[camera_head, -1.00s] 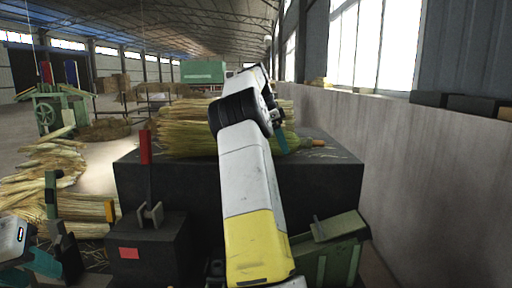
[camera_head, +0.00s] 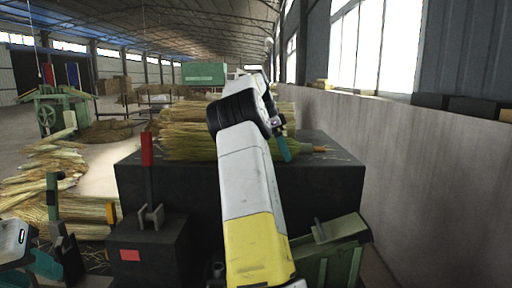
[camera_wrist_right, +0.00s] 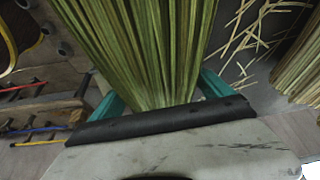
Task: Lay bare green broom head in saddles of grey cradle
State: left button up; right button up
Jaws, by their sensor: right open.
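The green broom head (camera_wrist_right: 150,45) fills the upper middle of the right wrist view, its stalks narrowing toward my palm. My right gripper (camera_wrist_right: 160,98) is open, with one teal finger on each side of the narrow end; contact cannot be told. In the head view my right gripper (camera_head: 282,148) is over the right end of the straw on the dark bench, and my arm hides much of it. The grey cradle (camera_head: 151,216) stands empty on a black block at lower left. My left gripper (camera_head: 45,264) is at the lower left edge, partly cut off; its jaws are unclear.
Pale straw bundles (camera_head: 185,140) lie on the dark bench (camera_head: 325,185). A red upright (camera_head: 147,150) stands behind the cradle. A green bin (camera_head: 335,250) stands at lower right, beside my right arm. A wall (camera_head: 420,170) runs along the right. Straw piles (camera_head: 85,210) lie at left.

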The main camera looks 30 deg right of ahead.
jog(key=v, duration=0.6)
jog(key=shift+w+d+r, duration=0.2)
jog(key=shift+w, duration=0.15)
jog(key=shift+a+r, duration=0.35)
jog(key=shift+r, duration=0.25)
jog(key=shift+s, duration=0.1)
